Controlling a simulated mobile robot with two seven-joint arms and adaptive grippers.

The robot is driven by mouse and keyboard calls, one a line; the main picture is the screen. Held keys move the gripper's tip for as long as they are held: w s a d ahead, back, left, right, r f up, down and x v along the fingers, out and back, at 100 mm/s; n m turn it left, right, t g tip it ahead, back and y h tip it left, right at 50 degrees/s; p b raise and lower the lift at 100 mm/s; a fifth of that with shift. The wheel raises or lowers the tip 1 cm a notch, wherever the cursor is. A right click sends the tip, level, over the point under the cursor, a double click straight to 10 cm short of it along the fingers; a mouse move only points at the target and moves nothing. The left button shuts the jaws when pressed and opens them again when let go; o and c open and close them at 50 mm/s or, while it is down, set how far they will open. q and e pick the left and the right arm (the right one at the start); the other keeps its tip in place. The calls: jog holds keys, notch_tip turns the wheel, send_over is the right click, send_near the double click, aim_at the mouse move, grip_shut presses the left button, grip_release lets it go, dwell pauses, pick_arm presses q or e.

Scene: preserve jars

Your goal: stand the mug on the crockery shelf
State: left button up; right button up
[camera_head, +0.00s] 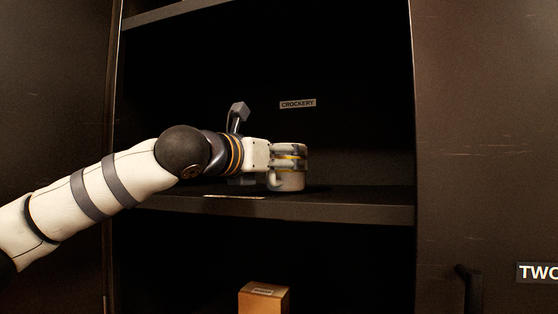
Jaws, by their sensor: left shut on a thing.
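The mug (291,182) is a small pale cup, upright, inside the dark cabinet at the level of the crockery shelf (350,207). Its base appears at the shelf surface, but I cannot tell whether it touches. My left gripper (287,162) reaches in from the left and is shut on the mug, its fingers covering part of the mug's side. The label reading CROCKERY (297,103) is on the back wall above the mug. My right gripper is not in view.
A brown box (263,298) with a label stands below the crockery shelf. Another shelf edge (170,12) runs above. The shelf to the right of the mug looks clear. A door panel (485,130) with a dark handle (468,285) is at the right.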

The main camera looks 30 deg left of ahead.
pick_arm(q)
jog(key=shift+s+f, duration=0.1)
jog(key=o, duration=1.5)
jog(key=shift+f, duration=0.1)
jog(key=shift+c, duration=0.2)
jog(key=s, duration=1.2)
jog(key=shift+a, duration=0.1)
